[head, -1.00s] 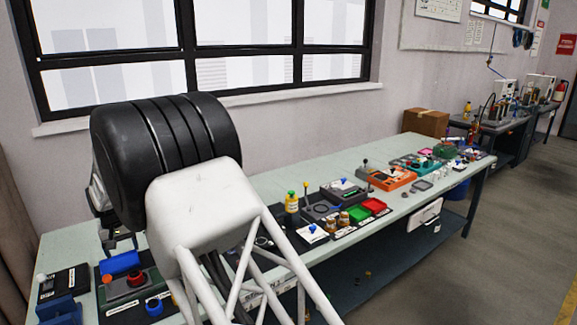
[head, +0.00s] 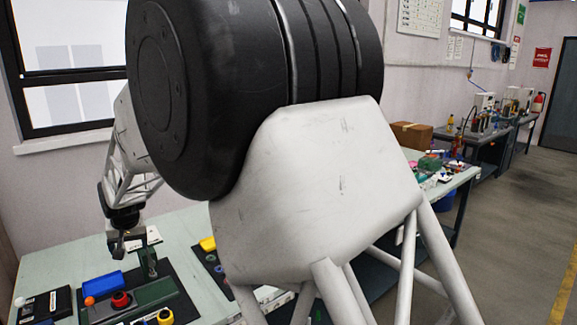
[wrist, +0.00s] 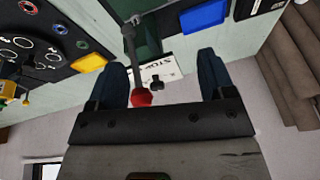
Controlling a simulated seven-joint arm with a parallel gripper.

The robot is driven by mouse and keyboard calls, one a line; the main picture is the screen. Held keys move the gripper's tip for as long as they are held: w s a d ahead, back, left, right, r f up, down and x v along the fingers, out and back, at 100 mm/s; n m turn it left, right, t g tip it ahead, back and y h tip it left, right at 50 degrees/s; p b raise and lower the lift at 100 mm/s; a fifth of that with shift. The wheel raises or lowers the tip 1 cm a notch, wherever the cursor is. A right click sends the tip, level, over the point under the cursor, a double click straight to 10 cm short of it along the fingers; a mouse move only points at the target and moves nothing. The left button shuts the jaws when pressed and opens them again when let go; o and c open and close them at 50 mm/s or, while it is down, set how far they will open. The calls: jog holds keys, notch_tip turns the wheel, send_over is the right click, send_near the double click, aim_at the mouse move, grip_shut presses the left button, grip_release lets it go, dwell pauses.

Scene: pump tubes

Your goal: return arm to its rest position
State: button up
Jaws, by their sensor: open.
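My gripper (head: 126,243) hangs above the left end of the pale green bench in the head view, small and partly dark against the bench. In the wrist view my gripper (wrist: 160,78) has its two dark blue fingers spread wide. A grey rod with a red knob (wrist: 141,97) shows between the fingers in the picture; nothing is seen gripped, and I cannot tell how far the knob is from them. My own large arm links cover the middle of the head view and hide much of the bench.
The wrist view shows a STOP card (wrist: 160,68) behind the fingers. A cardboard box (head: 411,135) stands farther back. Open floor lies right.

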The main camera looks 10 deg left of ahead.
jog(key=s+d+r+m, duration=0.1)
jog(key=d+r, duration=0.3)
jog(key=d, duration=1)
jog(key=d+r+m+h, duration=0.1)
jog(key=d+r, duration=0.3)
jog(key=d, duration=1.1)
jog(key=s+d+r+m, duration=0.1)
jog(key=d+r, duration=0.3)
jog(key=d, duration=1)
jog(key=s+d+m+h, duration=0.1)
jog(key=s+d, duration=0.5)
jog(key=d, duration=0.3)
jog(key=s+d+m, duration=0.1)
jog(key=s+d, duration=0.5)
jog(key=d, duration=0.3)
jog(key=s+d+f+m+h, duration=0.1)
jog(key=s+d+f, duration=0.3)
jog(key=s+d, duration=0.7)
jog(key=s+m, duration=0.1)
jog(key=s, duration=0.2)
jog(key=shift+s, duration=0.3)
